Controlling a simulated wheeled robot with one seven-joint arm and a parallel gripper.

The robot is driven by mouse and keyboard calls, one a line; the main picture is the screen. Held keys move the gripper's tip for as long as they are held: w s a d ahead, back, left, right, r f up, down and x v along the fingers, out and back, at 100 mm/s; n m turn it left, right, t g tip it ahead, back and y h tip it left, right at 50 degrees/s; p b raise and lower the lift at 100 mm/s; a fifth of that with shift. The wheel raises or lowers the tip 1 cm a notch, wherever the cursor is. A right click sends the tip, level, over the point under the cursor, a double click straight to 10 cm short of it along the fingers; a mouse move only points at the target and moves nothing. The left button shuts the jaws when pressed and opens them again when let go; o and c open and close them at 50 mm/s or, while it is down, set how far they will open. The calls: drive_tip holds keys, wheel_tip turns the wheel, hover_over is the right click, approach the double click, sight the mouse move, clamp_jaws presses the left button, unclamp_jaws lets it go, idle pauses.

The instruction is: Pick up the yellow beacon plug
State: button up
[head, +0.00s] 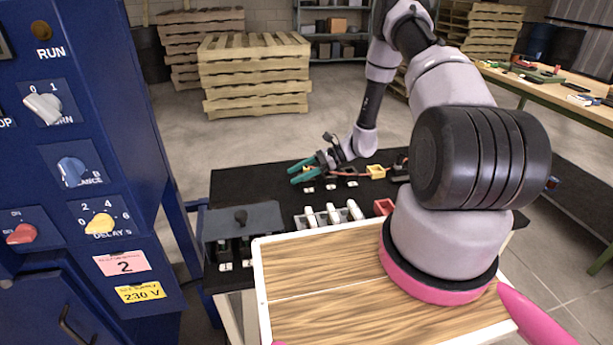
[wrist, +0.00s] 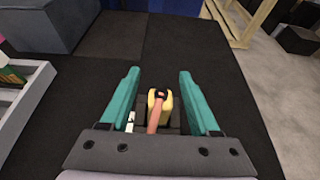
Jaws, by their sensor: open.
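The yellow beacon plug (wrist: 166,103) shows in the wrist view with a black top end and an orange-red cable running down toward my palm. It sits at a dark block between my gripper's two teal fingers. My gripper (wrist: 158,76) is open, with a visible gap between the plug and each finger. In the head view my gripper (head: 292,176) is low over the black bench top (head: 240,184), pointing left. I cannot make out the plug between the fingers there.
A small yellow box (head: 376,171) and a red box (head: 383,207) are on the bench, near a rack of white-handled pieces (head: 333,214). A grey-lidded box (head: 240,220) stands at the left. The blue control cabinet (head: 80,180) rises further left. Pallets (head: 255,75) stand behind.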

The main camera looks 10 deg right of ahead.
clamp_jaws()
